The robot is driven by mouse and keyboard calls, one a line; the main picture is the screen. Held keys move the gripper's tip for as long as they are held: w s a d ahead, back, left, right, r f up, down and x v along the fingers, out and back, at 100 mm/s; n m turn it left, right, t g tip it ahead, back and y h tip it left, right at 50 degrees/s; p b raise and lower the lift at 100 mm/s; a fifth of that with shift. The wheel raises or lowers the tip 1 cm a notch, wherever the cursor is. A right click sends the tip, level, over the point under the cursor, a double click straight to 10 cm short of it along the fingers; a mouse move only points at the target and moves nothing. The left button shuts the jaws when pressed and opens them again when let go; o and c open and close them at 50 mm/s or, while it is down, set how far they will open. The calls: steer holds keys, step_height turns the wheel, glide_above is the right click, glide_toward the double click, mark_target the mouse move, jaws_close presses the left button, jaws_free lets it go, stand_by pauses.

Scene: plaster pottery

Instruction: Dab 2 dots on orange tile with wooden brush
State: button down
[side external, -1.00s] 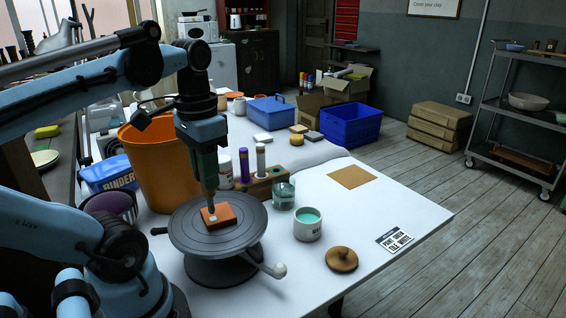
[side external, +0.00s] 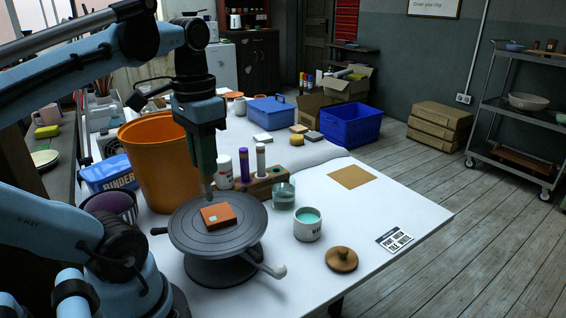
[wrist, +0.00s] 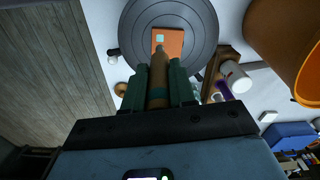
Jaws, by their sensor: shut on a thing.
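The orange tile (side external: 221,213) lies on the grey banding wheel (side external: 185,232). It carries a pale teal square mark (wrist: 160,38), toward its left side in the wrist view. I make out only one mark. My gripper (wrist: 160,90) is shut on the wooden brush (wrist: 158,73), which points down. In the side view my gripper (side external: 206,160) is above the wheel, and the brush tip is just above the tile's upper left edge. The tip and the tile appear slightly apart. A white cup of teal glaze (side external: 308,226) stands right of the wheel.
A wooden holder (side external: 265,184) with upright tools and a glass jar (side external: 284,197) stand behind the wheel. The orange bucket (side external: 160,165) is close at left. A brown lid (side external: 342,259) and a tan sheet (side external: 352,177) lie to the right. The table's front right is mostly clear.

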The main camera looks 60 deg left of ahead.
stand_by(0.3)
steer(key=shift+w+a+f, duration=0.65)
steer(key=shift+w+f, duration=0.1)
steer(key=shift+f, duration=0.15)
steer(key=shift+w+a+f, duration=0.6)
steer(key=shift+w+f, duration=0.15)
steer(key=shift+f, duration=0.1)
steer(key=shift+f, duration=0.5)
stand_by(0.7)
steer(key=shift+r, duration=2.25)
